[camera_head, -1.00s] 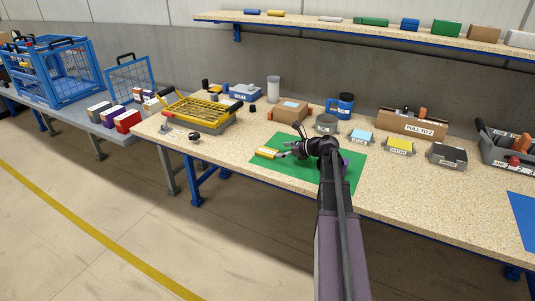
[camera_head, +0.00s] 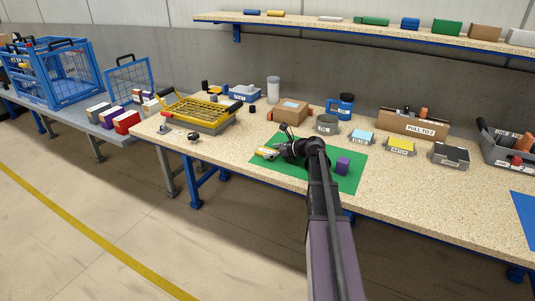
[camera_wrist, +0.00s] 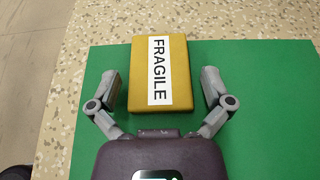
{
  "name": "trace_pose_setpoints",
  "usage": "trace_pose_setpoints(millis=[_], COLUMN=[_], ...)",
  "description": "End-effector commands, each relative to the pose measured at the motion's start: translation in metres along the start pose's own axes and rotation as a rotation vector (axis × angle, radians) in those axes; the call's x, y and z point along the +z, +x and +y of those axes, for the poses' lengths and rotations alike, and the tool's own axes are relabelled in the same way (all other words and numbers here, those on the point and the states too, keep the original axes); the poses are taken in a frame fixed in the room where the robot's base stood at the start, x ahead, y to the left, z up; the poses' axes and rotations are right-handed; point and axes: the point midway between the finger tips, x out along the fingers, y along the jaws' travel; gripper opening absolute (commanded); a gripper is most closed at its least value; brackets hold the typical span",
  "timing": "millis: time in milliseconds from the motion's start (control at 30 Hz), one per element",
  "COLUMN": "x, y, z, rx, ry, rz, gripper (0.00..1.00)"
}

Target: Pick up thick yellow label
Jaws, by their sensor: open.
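A thick yellow block with a white strip reading FRAGILE (camera_wrist: 180,75) lies on the green mat (camera_wrist: 270,85), its far end reaching past the mat's edge in the wrist view. My gripper (camera_wrist: 164,82) is open, with one finger on each side of the block and a gap on both sides. In the head view the yellow block (camera_head: 264,152) is partly hidden by my gripper (camera_head: 275,150) at the left part of the mat. I cannot tell the gripper's exact height above the mat.
A purple cube (camera_head: 343,165) sits on the mat right of my arm. A yellow basket (camera_head: 198,112) stands to the left. The bench's front edge is close.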

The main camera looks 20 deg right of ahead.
Motion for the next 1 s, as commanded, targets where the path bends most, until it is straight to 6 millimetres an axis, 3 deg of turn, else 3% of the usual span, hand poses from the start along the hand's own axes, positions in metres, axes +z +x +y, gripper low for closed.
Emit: trace_pose_setpoints(millis=[233, 400, 1000], x=[-0.0001, -0.0001, 0.0053], y=[-0.0002, -0.0002, -0.0026], z=[0.0000, 0.0000, -0.0001], rx=[0.000, 0.000, 0.000], ry=[0.000, 0.000, 0.000], rz=[0.000, 0.000, 0.000], gripper=[0.97, 0.47, 0.46])
